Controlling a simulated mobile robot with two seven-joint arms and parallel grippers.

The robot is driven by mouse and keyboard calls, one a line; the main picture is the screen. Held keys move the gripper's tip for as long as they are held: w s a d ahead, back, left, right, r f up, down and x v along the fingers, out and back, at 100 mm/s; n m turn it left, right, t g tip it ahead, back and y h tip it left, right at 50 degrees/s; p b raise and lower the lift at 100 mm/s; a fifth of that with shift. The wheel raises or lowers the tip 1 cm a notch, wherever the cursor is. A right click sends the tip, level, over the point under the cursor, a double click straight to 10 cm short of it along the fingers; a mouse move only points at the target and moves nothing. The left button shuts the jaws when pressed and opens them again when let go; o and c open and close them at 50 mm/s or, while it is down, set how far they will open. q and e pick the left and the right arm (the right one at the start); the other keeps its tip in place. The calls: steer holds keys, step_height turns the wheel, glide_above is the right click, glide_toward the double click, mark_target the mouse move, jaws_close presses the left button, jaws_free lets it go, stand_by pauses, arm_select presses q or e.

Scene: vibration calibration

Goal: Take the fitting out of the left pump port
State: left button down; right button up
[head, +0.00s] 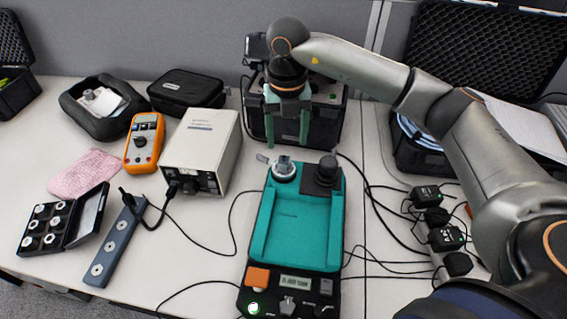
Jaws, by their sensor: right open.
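The teal pump (292,225) stands at the middle front of the table, with two ports along its back edge. In its left port a grey-and-white fitting (284,168) stands upright. The right port carries a dark knob-like piece (327,171). My right gripper (287,142) reaches in from the right and points down, open, with its two greenish fingers apart. In the picture it is just above and behind the fitting, and nothing shows between the fingers. Its exact height over the table is hard to tell. My left gripper is out of view.
A dark case (328,125) stands behind my gripper. A white box (203,150) and an orange multimeter (144,142) stand left. A grey bar (116,243) and small open case (65,223) lie front left. Cables and black adapters (445,238) lie right of the pump.

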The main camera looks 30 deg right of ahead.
mark_target(284, 156)
steer(key=shift+w+a+f, duration=0.1)
steer(key=shift+a+f, duration=0.05)
steer(key=shift+f, duration=1.4)
steer(key=shift+w+a+f, duration=0.1)
steer(key=shift+f, duration=1.45)
steer(key=shift+c, duration=0.3)
jaws_close()
